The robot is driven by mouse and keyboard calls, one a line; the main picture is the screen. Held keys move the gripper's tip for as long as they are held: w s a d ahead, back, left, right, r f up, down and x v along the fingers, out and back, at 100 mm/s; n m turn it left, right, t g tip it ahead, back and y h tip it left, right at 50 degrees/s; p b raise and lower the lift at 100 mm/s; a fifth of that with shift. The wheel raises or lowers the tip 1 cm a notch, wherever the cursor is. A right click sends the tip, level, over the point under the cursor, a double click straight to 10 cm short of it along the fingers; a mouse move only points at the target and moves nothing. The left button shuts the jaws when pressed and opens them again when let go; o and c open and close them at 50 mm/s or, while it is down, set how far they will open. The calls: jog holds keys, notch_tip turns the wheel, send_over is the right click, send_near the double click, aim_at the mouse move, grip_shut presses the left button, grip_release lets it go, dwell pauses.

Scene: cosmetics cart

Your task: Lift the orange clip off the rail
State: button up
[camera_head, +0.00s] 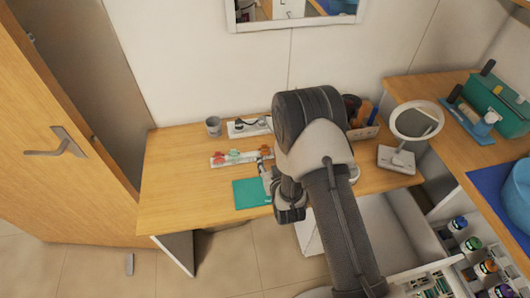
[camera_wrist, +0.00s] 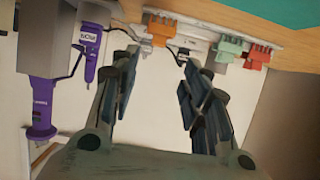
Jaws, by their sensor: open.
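The orange clip (camera_wrist: 158,28) sits on the white rail (camera_wrist: 205,36) near the top of the wrist view. In the head view it shows at the right part of the rail (camera_head: 264,150), close to my gripper (camera_head: 265,169). In the wrist view my gripper (camera_wrist: 158,58) is open, with nothing between its fingers, and the clip appears beyond the gap between the fingertips. A pale green clip (camera_wrist: 229,48) and a red clip (camera_wrist: 257,56) sit to its right on the rail. My arm hides part of the table in the head view.
A teal mat (camera_head: 250,194) lies in front of the rail. A grey cup (camera_head: 213,126) and a white holder (camera_head: 247,127) stand behind it. Purple corded tools (camera_wrist: 41,105) show at left in the wrist view. A round mirror (camera_head: 416,121) stands at right. The table's left side is clear.

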aim_at(264, 146)
jog(key=b+x, duration=0.1)
jog(key=x, duration=0.4)
jog(key=b+x, duration=0.2)
jog(key=x, duration=0.3)
jog(key=shift+w+d+f, duration=0.15)
jog(key=shift+w, duration=0.1)
jog(key=shift+c, duration=0.4)
jog(key=c, duration=0.3)
jog(key=shift+c, duration=0.2)
